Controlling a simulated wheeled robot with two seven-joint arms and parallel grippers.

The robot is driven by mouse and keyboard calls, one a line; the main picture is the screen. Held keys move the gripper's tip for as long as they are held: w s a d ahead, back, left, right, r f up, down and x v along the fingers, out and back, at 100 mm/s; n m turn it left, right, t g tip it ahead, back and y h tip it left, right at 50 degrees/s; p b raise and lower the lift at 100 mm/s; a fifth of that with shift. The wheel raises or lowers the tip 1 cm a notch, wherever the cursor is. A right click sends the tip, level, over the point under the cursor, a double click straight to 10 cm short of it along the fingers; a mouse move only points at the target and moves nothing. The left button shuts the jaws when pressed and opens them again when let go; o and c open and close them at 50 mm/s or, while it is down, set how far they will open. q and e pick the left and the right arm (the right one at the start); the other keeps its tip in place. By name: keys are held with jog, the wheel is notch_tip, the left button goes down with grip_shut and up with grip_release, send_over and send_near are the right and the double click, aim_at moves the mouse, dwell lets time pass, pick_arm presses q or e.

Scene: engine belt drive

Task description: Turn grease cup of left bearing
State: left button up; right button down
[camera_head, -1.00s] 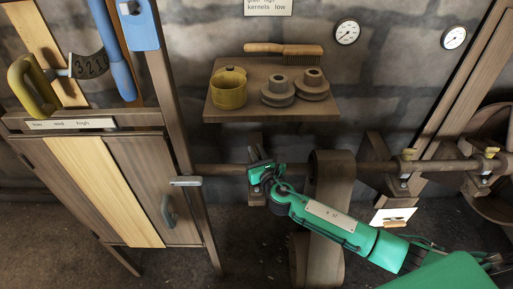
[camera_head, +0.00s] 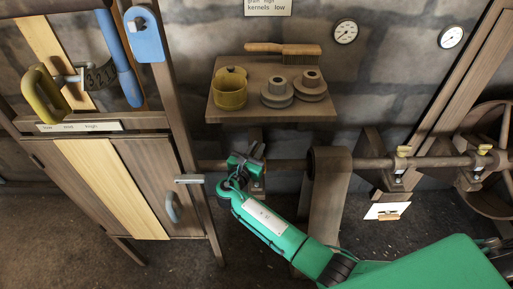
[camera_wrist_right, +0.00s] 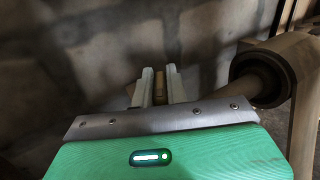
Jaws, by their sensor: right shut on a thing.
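My right gripper (camera_head: 246,162) is at the left bearing (camera_head: 257,186), at the left end of the horizontal shaft (camera_head: 285,164). In the right wrist view its two pale fingers (camera_wrist_right: 161,86) are closed on a small brass-coloured piece, the grease cup (camera_wrist_right: 160,80). In the head view the gripper hides this cup and much of the bearing. How far the cup is turned cannot be seen. My left gripper is not in view.
A wide belt on a pulley (camera_head: 329,178) hangs right of the bearing; it also shows in the wrist view (camera_wrist_right: 268,72). A shelf (camera_head: 226,113) with a pot, pulleys and brush is above. A wooden cabinet (camera_head: 150,172) stands left.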

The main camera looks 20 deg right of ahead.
jog(key=shift+m+g+h, duration=0.8)
jog(key=shift+g+h, duration=0.1)
jog(key=shift+g, duration=0.3)
jog(key=c, duration=1.4)
grip_release()
